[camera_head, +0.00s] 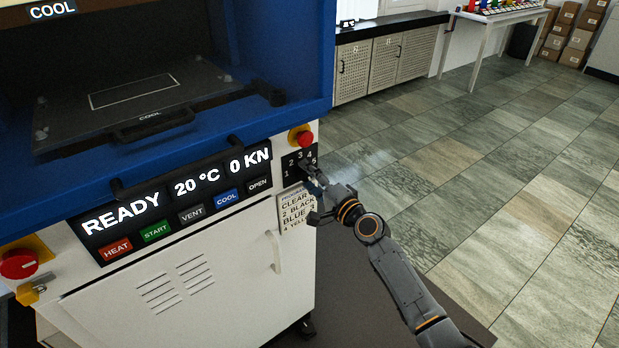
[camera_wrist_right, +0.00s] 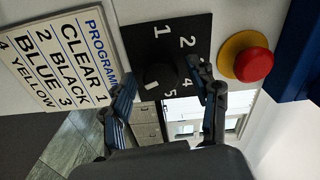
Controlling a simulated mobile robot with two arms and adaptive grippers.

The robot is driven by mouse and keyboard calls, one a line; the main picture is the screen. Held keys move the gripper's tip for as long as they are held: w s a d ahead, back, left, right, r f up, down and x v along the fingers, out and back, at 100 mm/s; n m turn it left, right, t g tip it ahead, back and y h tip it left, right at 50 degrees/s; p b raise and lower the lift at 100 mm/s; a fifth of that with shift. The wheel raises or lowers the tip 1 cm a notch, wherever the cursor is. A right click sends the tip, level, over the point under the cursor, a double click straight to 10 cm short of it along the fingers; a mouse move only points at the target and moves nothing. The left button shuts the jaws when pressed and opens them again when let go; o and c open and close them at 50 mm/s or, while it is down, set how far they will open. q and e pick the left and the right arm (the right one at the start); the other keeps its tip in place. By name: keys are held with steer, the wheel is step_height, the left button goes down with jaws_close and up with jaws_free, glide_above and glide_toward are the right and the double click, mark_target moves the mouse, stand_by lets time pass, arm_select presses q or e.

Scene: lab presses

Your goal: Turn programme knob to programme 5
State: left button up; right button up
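The black programme knob (camera_wrist_right: 160,76) sits on a black square dial plate (camera_wrist_right: 165,40) with white numerals, on the press front. In the right wrist view, 1 is at the top, 2 upper right, 4 and 5 at the lower right; 3 is hidden there. A short white mark shows on the knob's lower left side; I cannot tell for sure which numeral it indicates. My right gripper (camera_head: 310,178) is at the dial, its fingers apart on either side of the knob, with visible gaps. In the head view it covers most of the knob. My left gripper is not in view.
A red emergency button (camera_head: 301,136) on a yellow base sits just above the dial plate. A programme list label (camera_head: 296,208) is below it. The display panel (camera_head: 170,205) reads READY, 20 °C, 0 KN. Open floor lies right of the press.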

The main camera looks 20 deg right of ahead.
steer(key=shift+s, duration=0.25)
steer(key=v, duration=1.1)
steer(key=shift+s+d, duration=0.15)
steer(key=shift+s, duration=0.15)
